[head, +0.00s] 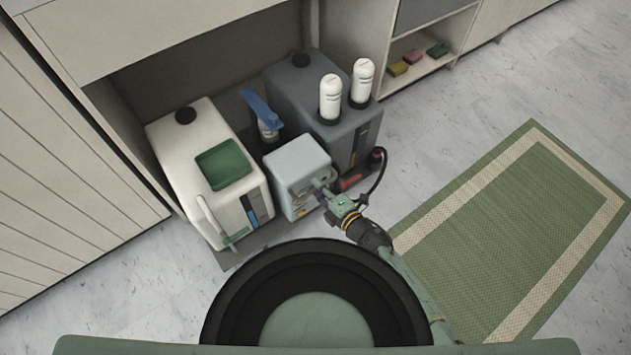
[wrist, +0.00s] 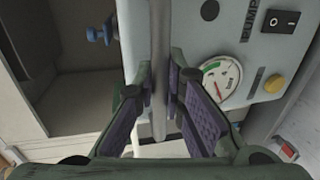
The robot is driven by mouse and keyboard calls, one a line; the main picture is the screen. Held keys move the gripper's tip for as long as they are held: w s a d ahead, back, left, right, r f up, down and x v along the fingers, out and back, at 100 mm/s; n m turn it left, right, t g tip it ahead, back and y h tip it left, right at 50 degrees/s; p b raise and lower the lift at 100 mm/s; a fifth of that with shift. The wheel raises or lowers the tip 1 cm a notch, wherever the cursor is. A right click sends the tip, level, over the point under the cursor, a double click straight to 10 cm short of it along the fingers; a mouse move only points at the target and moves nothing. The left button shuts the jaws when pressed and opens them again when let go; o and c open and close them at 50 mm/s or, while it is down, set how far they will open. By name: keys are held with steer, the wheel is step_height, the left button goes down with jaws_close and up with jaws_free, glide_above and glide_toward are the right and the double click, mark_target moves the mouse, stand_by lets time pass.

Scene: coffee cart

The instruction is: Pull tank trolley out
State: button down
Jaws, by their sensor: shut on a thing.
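The tank trolley's dark flat base (head: 232,258) shows at its front left edge, under a cabinet opening. It carries a white tank (head: 171,148) on the left, a dark grey tank (head: 285,80) behind on the right, and a light grey pump box (head: 290,158) between them at the front. My gripper (head: 320,187) is at the front of the pump box. In the wrist view my gripper (wrist: 160,100) is shut on a grey bar (wrist: 158,55), in front of the pump box face with its gauge (wrist: 218,80).
A blue-topped spray bottle (head: 260,110) and two white cartridges (head: 330,98) stand among the tanks. A black hose (head: 382,172) loops at the right. Cabinet walls flank the opening. A green rug (head: 500,230) lies on open floor.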

steer(key=shift+v, duration=0.85)
steer(key=shift+f, duration=0.2)
steer(key=c, duration=1.7)
jaws_free()
steer(key=shift+o, duration=0.2)
steer(key=shift+r, duration=0.1)
